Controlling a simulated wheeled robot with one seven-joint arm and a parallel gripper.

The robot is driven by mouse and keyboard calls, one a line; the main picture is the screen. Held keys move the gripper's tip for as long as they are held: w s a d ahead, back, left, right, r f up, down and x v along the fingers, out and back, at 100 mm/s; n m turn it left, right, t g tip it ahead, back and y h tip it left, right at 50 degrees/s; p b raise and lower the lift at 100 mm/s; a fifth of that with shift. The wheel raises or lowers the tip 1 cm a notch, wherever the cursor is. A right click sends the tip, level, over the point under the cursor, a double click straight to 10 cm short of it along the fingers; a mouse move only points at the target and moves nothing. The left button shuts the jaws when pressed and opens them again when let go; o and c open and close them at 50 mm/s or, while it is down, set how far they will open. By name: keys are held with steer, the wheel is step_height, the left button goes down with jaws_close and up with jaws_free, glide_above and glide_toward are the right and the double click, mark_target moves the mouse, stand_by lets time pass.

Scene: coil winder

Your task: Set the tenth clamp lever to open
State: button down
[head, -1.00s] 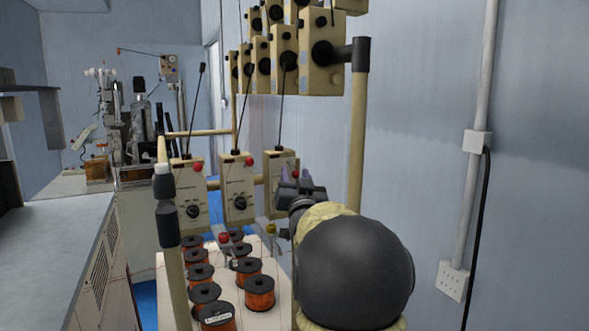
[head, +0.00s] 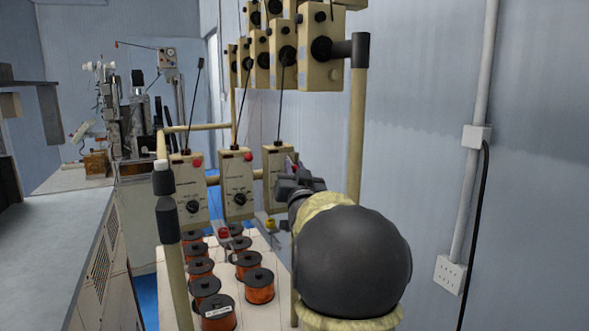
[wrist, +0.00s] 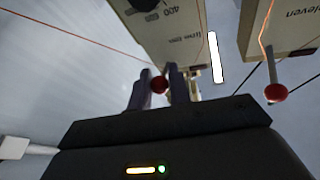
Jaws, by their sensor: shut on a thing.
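My gripper (wrist: 160,73) has its two dark fingers on either side of a red ball-tipped lever (wrist: 159,84), shut on it.
Two more lower boxes (head: 238,184) (head: 188,188) with red knobs stand to the left. Several orange wire spools (head: 258,287) stand on the white base below. A beige post (head: 357,140) rises just behind my arm. Thin wires and rods cross above.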

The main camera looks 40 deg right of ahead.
steer(key=shift+s+r+n+g+y+p, duration=0.15)
steer(key=shift+r+g+y+p, duration=0.2)
steer(key=shift+p, duration=0.4)
steer(key=shift+r+n+g+y+p, duration=0.15)
steer(key=shift+r+g+y+p, duration=0.2)
steer(key=shift+p, duration=0.35)
steer(key=r+g+y+p, duration=0.1)
steer(key=g+p, duration=0.1)
steer(key=p, duration=0.3)
steer(key=shift+r+n+p, duration=0.25)
steer(key=shift+n+p, duration=0.1)
steer(key=shift+n, duration=0.05)
steer(key=g+p, duration=0.1)
steer(key=p, duration=0.3)
steer(key=r+g+y+p, duration=0.1)
steer(key=g+p, duration=0.1)
steer(key=p, duration=0.3)
steer(key=shift+r+n, duration=0.25)
steer(key=shift+n, duration=0.05)
steer(key=g+p, duration=0.1)
steer(key=p, duration=0.3)
steer(key=shift+r+y+p, duration=0.15)
steer(key=shift+y+p, duration=0.2)
steer(key=shift+y, duration=0.05)
steer(key=shift+w+g+p, duration=0.2)
steer(key=shift+g+p, duration=0.2)
steer(key=shift+p, duration=0.2)
steer(key=c, duration=1.3)
jaws_free()
